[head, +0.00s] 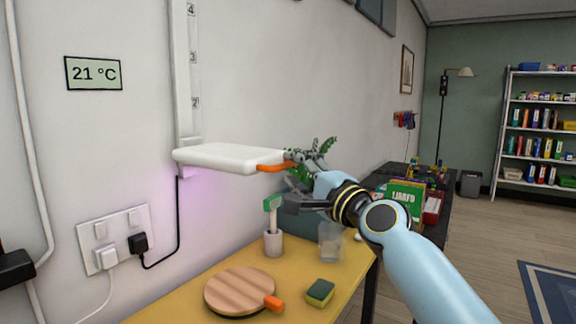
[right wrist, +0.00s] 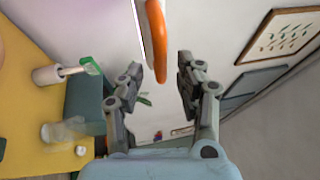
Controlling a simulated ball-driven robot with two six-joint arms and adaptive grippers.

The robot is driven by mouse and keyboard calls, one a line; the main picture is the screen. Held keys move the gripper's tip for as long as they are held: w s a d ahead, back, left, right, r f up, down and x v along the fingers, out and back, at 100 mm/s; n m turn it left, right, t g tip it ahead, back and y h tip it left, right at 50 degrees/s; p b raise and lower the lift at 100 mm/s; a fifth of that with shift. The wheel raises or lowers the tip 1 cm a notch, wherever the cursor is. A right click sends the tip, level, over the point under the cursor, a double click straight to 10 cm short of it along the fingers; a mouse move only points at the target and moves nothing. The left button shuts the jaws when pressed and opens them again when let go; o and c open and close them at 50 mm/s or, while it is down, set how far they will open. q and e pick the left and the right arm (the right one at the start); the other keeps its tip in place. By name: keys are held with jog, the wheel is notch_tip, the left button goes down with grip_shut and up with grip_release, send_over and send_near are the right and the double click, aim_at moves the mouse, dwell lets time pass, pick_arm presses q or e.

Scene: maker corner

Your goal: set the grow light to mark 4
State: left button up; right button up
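The grow light is a white flat panel (head: 222,157) with an orange handle (head: 272,168) on its right end, in the head view. It sits on a white vertical rail (head: 181,70) with marks 4, 3 and 2 showing. The panel is below mark 2, with a violet glow under it. My right gripper (head: 284,182) is open at the handle end. In the right wrist view, the orange handle (right wrist: 157,40) reaches toward the gap between the open fingers (right wrist: 158,72); I cannot tell whether they touch it. My left gripper is not recognisable in view.
A yellow table (head: 195,300) below holds a round wooden board (head: 240,288), a sponge (head: 320,291), a white cup with a green-headed tool (head: 273,242) and a clear cup (head: 331,242). A green plant (head: 322,150) is behind my gripper. A black cable hangs by the rail.

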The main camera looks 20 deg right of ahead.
aim_at(290, 166)
jog(key=shift+x, duration=1.65)
jog(key=shift+a, duration=0.1)
jog(key=shift+c, duration=0.4)
grip_shut()
jog(key=shift+f, duration=0.1)
